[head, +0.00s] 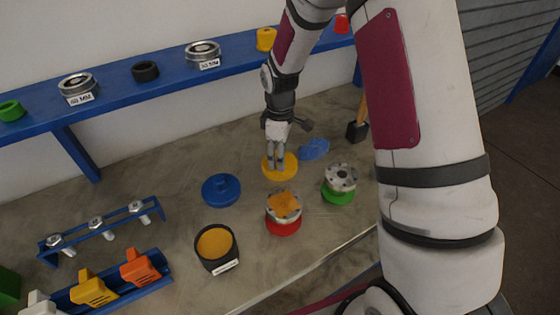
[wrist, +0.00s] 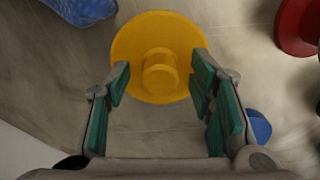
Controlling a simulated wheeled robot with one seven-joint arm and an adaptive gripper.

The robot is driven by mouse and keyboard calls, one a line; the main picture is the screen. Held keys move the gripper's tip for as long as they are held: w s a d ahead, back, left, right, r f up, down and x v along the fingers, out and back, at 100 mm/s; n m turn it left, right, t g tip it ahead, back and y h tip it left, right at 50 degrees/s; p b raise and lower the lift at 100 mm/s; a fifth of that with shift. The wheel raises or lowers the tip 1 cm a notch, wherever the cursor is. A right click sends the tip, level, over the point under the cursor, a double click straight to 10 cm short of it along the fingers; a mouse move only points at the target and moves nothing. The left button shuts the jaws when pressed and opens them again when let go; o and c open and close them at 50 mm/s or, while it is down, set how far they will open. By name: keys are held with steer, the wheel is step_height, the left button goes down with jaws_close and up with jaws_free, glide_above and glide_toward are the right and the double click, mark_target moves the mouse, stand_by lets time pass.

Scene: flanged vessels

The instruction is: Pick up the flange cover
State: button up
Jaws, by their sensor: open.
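A yellow flange cover (head: 285,173), a round disc with a raised central knob, lies flat on the bench. My gripper (head: 275,164) points down at it. In the wrist view the yellow cover (wrist: 160,30) fills the upper middle. The open teal-padded fingers of my gripper (wrist: 161,68) are on the left and right of its knob, with a gap on both sides. I cannot tell how high the fingertips are above the disc.
A blue cloth-like piece (head: 314,149) lies just behind. A black cup (head: 217,262) stands in front. A blue shelf (head: 120,88) runs behind.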

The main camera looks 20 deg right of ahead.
steer(key=shift+f, duration=0.15)
jaws_close()
